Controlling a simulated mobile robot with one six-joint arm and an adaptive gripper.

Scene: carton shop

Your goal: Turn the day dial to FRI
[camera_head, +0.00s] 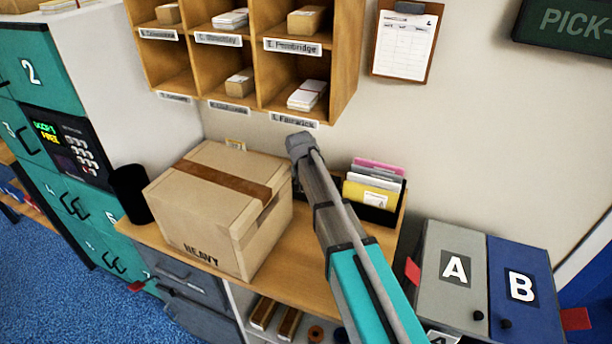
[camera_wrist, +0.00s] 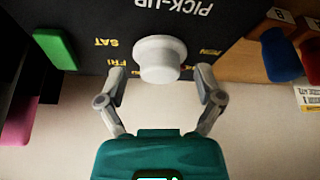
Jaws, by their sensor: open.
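In the wrist view, the day dial is a round white knob (camera_wrist: 160,58) on a dark board (camera_wrist: 150,14) lettered PICK-UP, seen upside down. Yellow labels SAT (camera_wrist: 113,42) and FRI (camera_wrist: 117,62) stand on its left, and a partly covered label on its right. No pointer mark shows on the knob, so its setting cannot be told. My gripper (camera_wrist: 160,75) is open, with one finger on each side of the knob and visible gaps between. In the head view, the dial and my fingertips are not clearly visible.
A carton marked HEAVY (camera_head: 215,215) stands on the wooden counter (camera_head: 300,280) left of my arm. Pigeonholes (camera_head: 255,68) hang above. A file holder (camera_head: 372,190) stands right of my arm. The wrist view shows a green piece (camera_wrist: 55,48) and blue (camera_wrist: 281,55) and red pieces nearby.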

